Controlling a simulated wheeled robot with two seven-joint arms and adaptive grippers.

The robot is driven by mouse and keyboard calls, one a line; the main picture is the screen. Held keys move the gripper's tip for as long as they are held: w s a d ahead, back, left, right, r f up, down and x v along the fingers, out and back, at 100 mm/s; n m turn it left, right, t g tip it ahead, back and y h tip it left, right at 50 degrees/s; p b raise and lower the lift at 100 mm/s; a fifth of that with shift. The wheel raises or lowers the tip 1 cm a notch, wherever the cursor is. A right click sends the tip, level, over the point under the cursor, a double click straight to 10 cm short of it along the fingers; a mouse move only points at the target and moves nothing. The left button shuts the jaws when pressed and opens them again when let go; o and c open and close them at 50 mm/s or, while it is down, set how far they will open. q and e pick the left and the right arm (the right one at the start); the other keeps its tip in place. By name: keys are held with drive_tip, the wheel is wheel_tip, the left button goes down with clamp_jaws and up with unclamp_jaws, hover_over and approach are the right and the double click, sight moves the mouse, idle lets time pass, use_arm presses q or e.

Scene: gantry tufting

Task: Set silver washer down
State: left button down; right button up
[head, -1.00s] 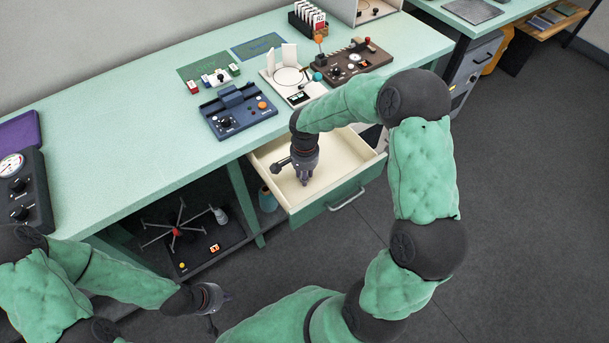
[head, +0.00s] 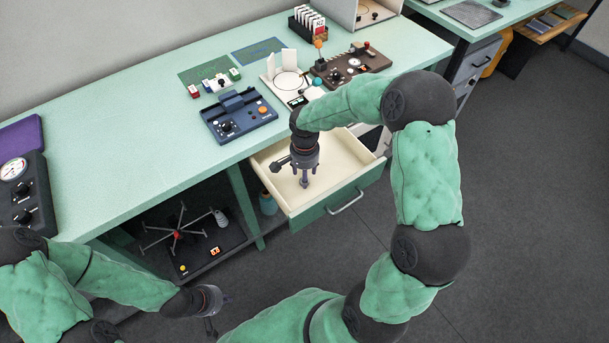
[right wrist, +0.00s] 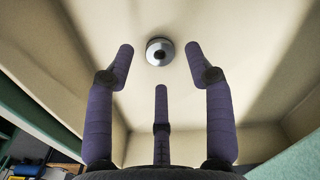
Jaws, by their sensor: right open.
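The silver washer (right wrist: 159,51), a small round metal ring with a dark centre, lies on the cream floor of the open drawer (head: 345,158). My right gripper (head: 304,180) points down inside the drawer. In the right wrist view its purple-grey fingers (right wrist: 160,62) are spread open around the washer, with clear gaps on both sides. I cannot pick out the washer in the head view. My left gripper (head: 212,312) hangs low at the front, away from the drawer; its fingers are too small to read.
The drawer's front with its handle (head: 346,202) faces the floor space. On the green bench above stand a blue device (head: 238,115), a brown control panel (head: 350,66) and a card rack (head: 308,24). A lower shelf (head: 205,258) holds a red-hubbed spoked piece.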

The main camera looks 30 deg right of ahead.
wheel_tip(320, 180, up, 10)
drive_tip(key=p, duration=0.3)
drive_tip(key=shift+f, duration=0.15)
